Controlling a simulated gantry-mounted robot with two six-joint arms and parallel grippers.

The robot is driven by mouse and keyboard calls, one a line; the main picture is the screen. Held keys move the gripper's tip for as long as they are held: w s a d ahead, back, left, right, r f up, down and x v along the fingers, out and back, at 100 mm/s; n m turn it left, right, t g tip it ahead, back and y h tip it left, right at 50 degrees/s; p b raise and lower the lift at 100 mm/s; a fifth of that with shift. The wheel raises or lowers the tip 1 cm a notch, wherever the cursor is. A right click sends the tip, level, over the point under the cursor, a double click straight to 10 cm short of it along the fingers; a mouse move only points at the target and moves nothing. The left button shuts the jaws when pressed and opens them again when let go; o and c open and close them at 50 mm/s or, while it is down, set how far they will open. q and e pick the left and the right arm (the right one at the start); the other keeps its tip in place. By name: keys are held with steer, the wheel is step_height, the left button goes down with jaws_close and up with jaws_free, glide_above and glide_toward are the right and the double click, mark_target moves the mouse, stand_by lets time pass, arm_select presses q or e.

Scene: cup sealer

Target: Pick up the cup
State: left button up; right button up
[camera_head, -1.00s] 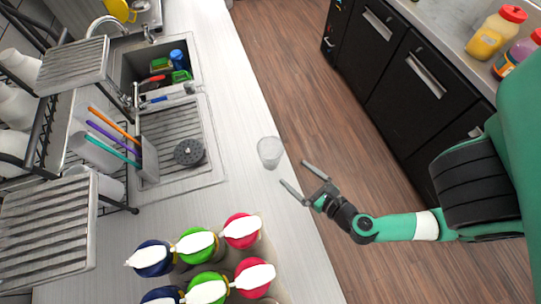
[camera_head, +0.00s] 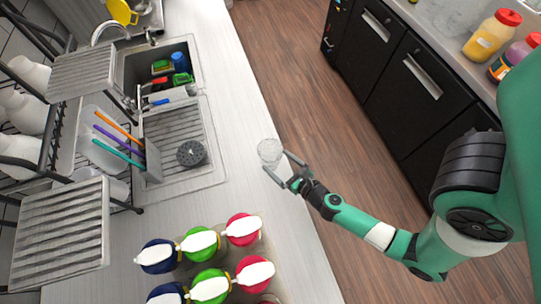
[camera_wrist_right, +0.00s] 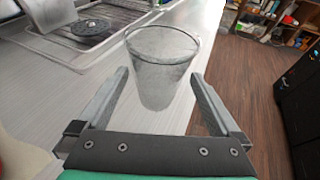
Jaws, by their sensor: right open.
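A clear, empty-looking cup (camera_head: 269,151) stands upright on the pale counter near its right edge. My right gripper (camera_head: 275,166) is open at the cup, with its fingertips pointing toward it. In the right wrist view the cup (camera_wrist_right: 162,65) stands upright ahead, between the lines of the two spread fingers (camera_wrist_right: 160,85). The fingers are apart from the cup's sides, with a gap showing on each side. My left gripper is not in view.
A sink (camera_head: 127,62) and its ribbed drainboard (camera_head: 170,135) lie left of the cup. Several bottles with blue, green and red tops (camera_head: 242,229) stand at the front of the counter. A dish rack (camera_head: 60,125) is at the left. The counter around the cup is clear.

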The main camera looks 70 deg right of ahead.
mark_target(278, 162)
steer(key=x, duration=0.3)
steer(key=shift+w, duration=0.1)
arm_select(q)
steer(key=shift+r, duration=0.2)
arm_select(e)
steer(key=c, duration=1)
